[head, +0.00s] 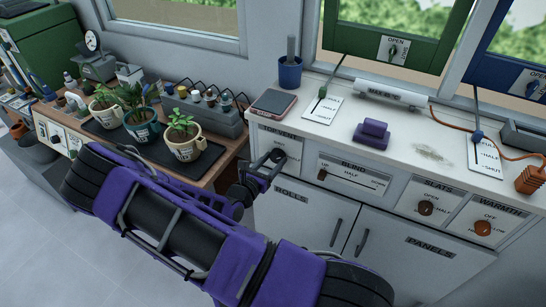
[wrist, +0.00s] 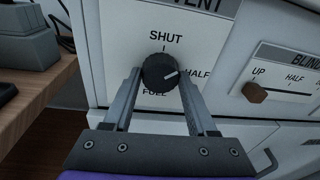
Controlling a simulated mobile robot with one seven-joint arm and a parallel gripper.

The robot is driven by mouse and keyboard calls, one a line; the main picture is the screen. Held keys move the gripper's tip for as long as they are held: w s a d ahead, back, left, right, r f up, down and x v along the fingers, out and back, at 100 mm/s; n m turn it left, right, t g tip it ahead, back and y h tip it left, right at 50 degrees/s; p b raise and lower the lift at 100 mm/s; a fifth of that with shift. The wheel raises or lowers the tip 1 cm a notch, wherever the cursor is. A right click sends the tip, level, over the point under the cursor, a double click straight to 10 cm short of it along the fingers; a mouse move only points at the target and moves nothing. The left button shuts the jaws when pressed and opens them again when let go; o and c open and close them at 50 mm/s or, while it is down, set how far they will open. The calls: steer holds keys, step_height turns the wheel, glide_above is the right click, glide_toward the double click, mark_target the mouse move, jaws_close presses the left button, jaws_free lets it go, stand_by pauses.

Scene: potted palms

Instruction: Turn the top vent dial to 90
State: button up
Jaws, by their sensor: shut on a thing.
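The top vent dial (wrist: 160,71) is a round dark knob with a white pointer line. It sits on a white plate marked SHUT above, HALF at the right and FULL below. The pointer aims right and slightly up, close to HALF. My gripper (wrist: 160,75) is shut on the dial, one finger at its left and one at its right. In the head view my gripper (head: 268,166) reaches the panel under the TOP VENT label (head: 278,132); the fingers partly hide the dial there.
The blind slider (wrist: 254,92) is close at the right of the dial. Further right are the slats knob (head: 425,208) and warmth knob (head: 482,228). Potted palms (head: 184,138) stand on the wooden bench at the left. The worktop above holds a purple block (head: 372,133).

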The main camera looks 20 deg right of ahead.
steer(key=m+p, duration=0.1)
steer(key=m, duration=0.2)
steer(key=shift+r, duration=0.1)
steer(key=shift+m+t+y, duration=0.3)
steer(key=shift+m+y, duration=0.2)
steer(key=shift+m, duration=1.3)
steer(key=o, duration=1.4)
steer(key=shift+c, duration=0.2)
steer(key=v, duration=1.7)
steer(key=shift+a, duration=0.15)
